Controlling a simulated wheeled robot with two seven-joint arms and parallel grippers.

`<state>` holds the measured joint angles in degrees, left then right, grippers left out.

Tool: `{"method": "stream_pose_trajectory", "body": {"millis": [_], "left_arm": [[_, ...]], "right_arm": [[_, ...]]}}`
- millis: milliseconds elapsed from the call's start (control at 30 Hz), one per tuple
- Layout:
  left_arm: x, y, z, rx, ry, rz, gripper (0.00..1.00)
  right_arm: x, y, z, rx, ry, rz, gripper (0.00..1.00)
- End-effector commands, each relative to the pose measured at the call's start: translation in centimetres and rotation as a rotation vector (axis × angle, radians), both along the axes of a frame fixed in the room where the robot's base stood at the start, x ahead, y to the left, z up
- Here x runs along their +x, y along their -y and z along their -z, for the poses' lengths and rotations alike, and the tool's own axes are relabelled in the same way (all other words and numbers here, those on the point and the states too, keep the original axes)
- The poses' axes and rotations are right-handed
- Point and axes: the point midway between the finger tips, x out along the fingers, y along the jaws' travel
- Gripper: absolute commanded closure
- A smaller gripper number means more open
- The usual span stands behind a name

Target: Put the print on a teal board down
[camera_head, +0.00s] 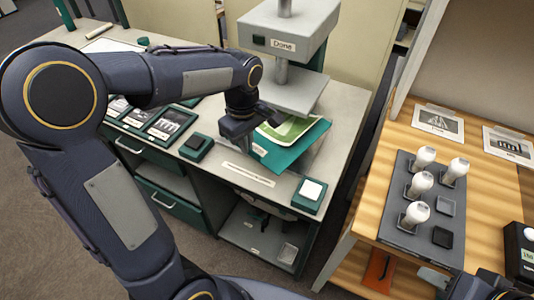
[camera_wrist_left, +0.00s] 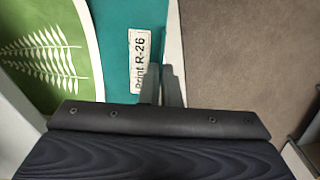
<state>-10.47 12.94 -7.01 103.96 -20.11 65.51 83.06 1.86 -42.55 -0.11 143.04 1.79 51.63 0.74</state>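The print on a teal board (camera_head: 283,155) has a green sheet with a white fern pattern; in the left wrist view the teal board (camera_wrist_left: 115,35) carries a label reading "Print R-26". It is tilted above the light counter, partly below the press plate. My left gripper (camera_head: 245,135) is at the board's left side. In the left wrist view its fingers (camera_wrist_left: 163,88) are close together at the board's edge and appear shut on it. Part of my right arm's end (camera_head: 488,287) shows at the bottom right; its fingertips are not clear.
A press labelled "Done" (camera_head: 283,44) stands behind the board. A white-topped pad (camera_head: 312,191) and a dark button block (camera_head: 195,146) sit on the counter (camera_head: 240,183). A wooden desk to the right holds a grey tray (camera_head: 395,222) with several white-topped bulbs.

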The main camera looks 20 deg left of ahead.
Motion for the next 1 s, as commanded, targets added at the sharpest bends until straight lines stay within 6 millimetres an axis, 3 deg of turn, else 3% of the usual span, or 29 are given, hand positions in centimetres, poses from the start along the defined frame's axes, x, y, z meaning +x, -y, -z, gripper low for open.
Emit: {"method": "stream_pose_trajectory", "body": {"millis": [100,233,433,800,1000], "left_arm": [[-0.7,-0.6,-0.4,0.0,0.003,-0.172,1.0],[-1.0,-0.8,0.2,0.002,-0.001,-0.252,1.0],[-1.1,-0.9,3.9,0.004,-0.003,-0.261,1.0],[-1.1,-0.8,8.4,0.003,-0.003,-0.259,1.0],[-1.0,-0.8,9.1,0.002,0.003,-0.258,1.0]], "right_arm": [[0.0,0.0,1.0,0.0,0.0,0.0,0.64],[0.0,0.0,1.4,0.0,0.0,0.0,0.64],[0.0,0.0,1.9,0.0,0.0,0.0,0.64],[0.0,0.0,2.5,0.0,0.0,0.0,0.64],[0.0,0.0,2.5,0.0,0.0,0.0,0.64]]}}
